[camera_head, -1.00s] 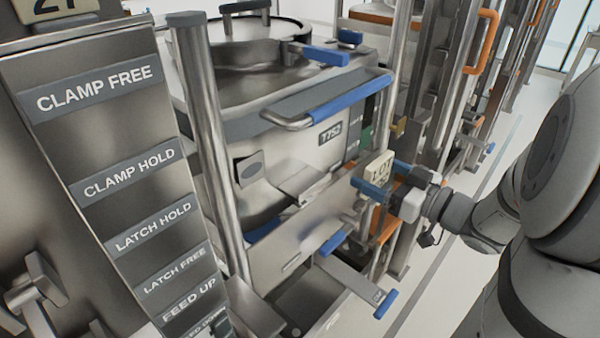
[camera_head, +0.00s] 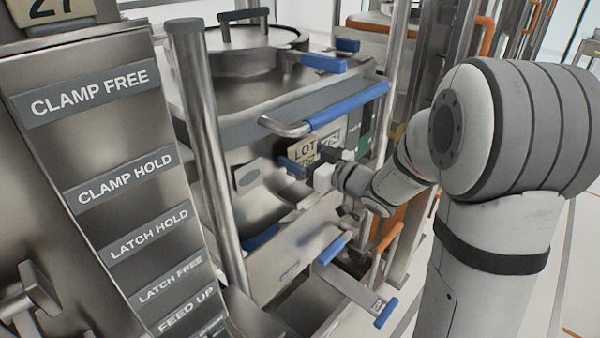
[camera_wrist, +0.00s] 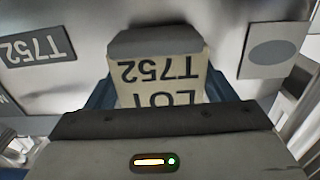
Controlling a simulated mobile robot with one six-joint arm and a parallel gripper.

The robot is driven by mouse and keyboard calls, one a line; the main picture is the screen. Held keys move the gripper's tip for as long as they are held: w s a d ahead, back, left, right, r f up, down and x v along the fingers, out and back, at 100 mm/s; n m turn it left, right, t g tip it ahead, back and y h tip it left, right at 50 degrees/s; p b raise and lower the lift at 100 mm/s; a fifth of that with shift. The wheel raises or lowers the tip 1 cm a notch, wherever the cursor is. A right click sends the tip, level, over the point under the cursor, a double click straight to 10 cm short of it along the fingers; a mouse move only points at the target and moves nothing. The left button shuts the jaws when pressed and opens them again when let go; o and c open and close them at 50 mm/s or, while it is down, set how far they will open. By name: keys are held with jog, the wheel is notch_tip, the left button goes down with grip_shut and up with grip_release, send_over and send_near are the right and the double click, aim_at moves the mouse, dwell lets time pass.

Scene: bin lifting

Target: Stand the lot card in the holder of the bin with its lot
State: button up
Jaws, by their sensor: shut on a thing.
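The cream lot card (camera_head: 302,149), marked LOT and a partly hidden number, is held in my gripper (camera_head: 309,162) in front of the bin wall. In the wrist view the card (camera_wrist: 160,82) reads LOT T752 upside down, between the blue fingers of my gripper (camera_wrist: 158,97). A dark grey piece (camera_wrist: 155,42) sits at the card's lower edge; I cannot tell whether it is the card's foot or a holder. The steel bin (camera_head: 225,135) carries a T752 label (camera_wrist: 36,46), matching the card. A pale plate with a grey oval (camera_wrist: 272,50) is on the wall beside the card.
A blue-gripped handle (camera_head: 345,106) runs above the card. A steel post (camera_head: 203,140) stands left of the bin. A lever with a blue end (camera_head: 386,312) juts out below. A panel with clamp, latch and feed labels (camera_head: 100,140) fills the left.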

jog(key=shift+w+a+f+b, duration=0.1)
jog(key=shift+f+b, duration=0.2)
jog(key=shift+f, duration=1)
jog(key=shift+a+f+b, duration=0.1)
jog(key=shift+f+b, duration=0.2)
jog(key=shift+f, duration=1)
jog(key=o, duration=1)
jog(key=shift+r, duration=0.1)
